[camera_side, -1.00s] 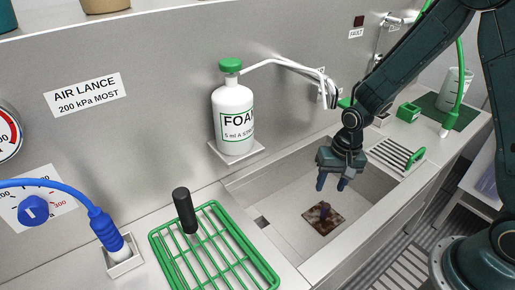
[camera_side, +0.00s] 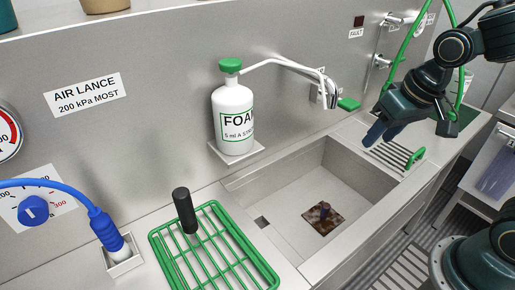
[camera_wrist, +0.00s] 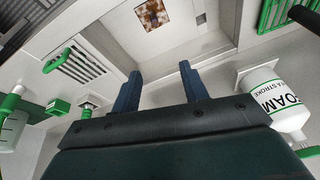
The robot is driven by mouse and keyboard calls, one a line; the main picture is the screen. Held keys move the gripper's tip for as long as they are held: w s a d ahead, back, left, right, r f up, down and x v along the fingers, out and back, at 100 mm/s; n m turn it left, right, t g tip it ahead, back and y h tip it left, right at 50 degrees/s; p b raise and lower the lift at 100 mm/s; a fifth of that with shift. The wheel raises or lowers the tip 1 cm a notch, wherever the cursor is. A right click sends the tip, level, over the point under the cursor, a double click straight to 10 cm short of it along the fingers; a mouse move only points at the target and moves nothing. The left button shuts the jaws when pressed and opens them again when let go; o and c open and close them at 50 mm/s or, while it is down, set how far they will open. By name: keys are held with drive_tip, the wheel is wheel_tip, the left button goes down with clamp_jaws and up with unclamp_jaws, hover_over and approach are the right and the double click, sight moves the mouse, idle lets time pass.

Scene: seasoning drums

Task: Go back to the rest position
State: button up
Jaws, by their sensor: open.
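My gripper (camera_side: 372,136) is raised above the right end of the sink, over the slotted drain tray (camera_side: 392,153). Its fingers are apart and empty, and they also show in the wrist view (camera_wrist: 158,84). A rust-brown square plate with a dark upright stub (camera_side: 323,217) lies on the floor of the sink (camera_side: 285,190). The plate also shows in the wrist view (camera_wrist: 154,14). My gripper is well clear of it.
A white foam bottle (camera_side: 233,118) stands on a wall shelf behind the sink. A green rack (camera_side: 213,250) with a black handle (camera_side: 185,210) and a blue air lance (camera_side: 106,228) are at the left. A green hose (camera_side: 397,62) hangs near my arm.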

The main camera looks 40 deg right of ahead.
drive_tip(key=s+r+n+t, duration=0.1)
drive_tip(key=s+r+n, duration=0.1)
drive_tip(key=s+r, duration=0.4)
drive_tip(key=shift+s+d+t, duration=0.3)
drive_tip(key=shift+s+t, duration=0.1)
drive_tip(key=shift+s, duration=1.45)
